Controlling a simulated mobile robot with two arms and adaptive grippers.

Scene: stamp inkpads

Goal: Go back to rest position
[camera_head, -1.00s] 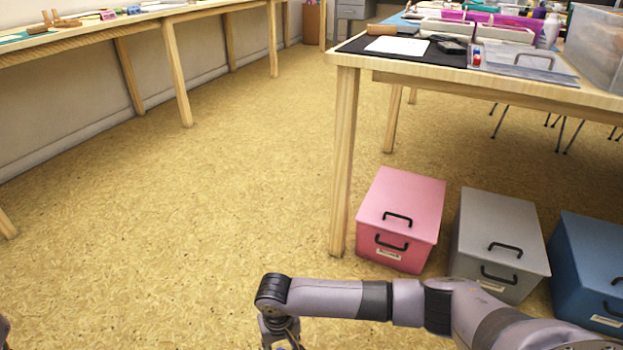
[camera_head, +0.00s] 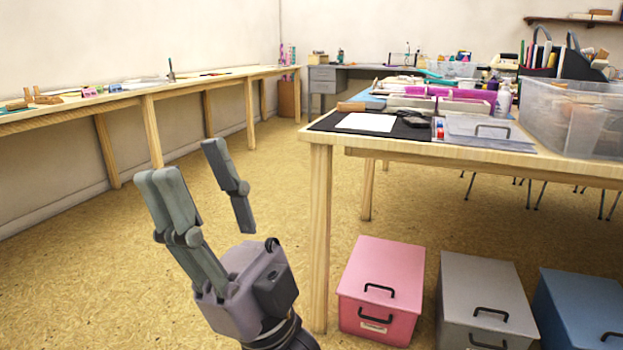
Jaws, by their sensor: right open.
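My right gripper (camera_head: 186,168) is raised in front of the camera at the lower left of the middle, with its fingers pointing up. Its fingers are spread apart and nothing is between them. It is over the open floor, to the left of the near table's front leg, and appears apart from the furniture. My left gripper is not in view.
A wooden table (camera_head: 520,162) at the right holds a black mat, white paper and a clear bin (camera_head: 572,118). Pink (camera_head: 385,270), grey (camera_head: 482,285) and blue (camera_head: 580,305) boxes sit on the floor. A long bench (camera_head: 130,98) lines the left wall. Floor between is clear.

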